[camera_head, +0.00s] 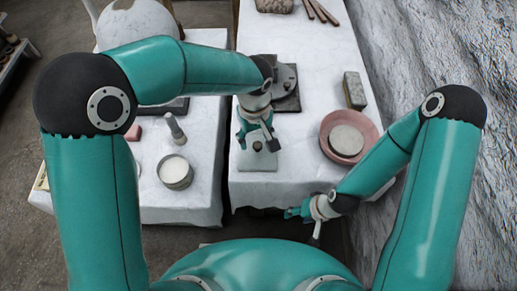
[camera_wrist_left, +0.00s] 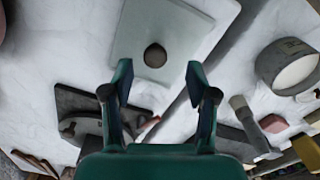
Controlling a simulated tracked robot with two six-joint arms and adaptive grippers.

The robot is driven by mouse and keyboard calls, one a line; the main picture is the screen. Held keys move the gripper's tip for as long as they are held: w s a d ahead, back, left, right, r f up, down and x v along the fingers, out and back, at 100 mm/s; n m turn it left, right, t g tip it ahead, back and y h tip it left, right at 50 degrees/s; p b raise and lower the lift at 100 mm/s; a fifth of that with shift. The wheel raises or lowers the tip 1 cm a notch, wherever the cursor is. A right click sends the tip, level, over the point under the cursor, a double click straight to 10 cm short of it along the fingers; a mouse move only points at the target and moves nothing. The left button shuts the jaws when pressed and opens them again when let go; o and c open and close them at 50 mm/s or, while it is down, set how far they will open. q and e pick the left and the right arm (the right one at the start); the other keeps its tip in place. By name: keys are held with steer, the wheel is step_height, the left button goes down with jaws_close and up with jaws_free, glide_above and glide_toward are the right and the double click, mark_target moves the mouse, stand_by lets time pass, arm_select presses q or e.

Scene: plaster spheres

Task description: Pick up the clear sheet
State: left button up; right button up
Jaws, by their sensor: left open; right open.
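The clear sheet (camera_head: 257,163) lies flat near the front left edge of the right table. In the left wrist view the clear sheet (camera_wrist_left: 190,28) appears as a pale, see-through rectangle. A small dark round thing (camera_wrist_left: 155,56) sits on it, also visible in the head view (camera_head: 258,147). My left gripper (camera_head: 258,133) is over the sheet's far side. In the left wrist view my left gripper (camera_wrist_left: 160,75) is open and empty, its fingers apart either side of the dark round thing in the picture. My right gripper (camera_head: 298,212) is low at the table's front edge, away from the sheet.
A narrow gap separates the two white-covered tables. A dark plate with a metal piece (camera_head: 286,88) lies behind the sheet. A pink bowl (camera_head: 370,152) with a pale disc and a grey block (camera_head: 355,90) stand right. A grey pot (camera_head: 175,172) stands on the left table.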

mark_target(257, 145)
arm_select(q)
steer(key=f, duration=0.4)
steer(key=shift+w+d+f+b, duration=0.1)
steer(key=shift+d+f+b, duration=0.15)
steer(key=shift+f+b, duration=0.1)
jaws_close()
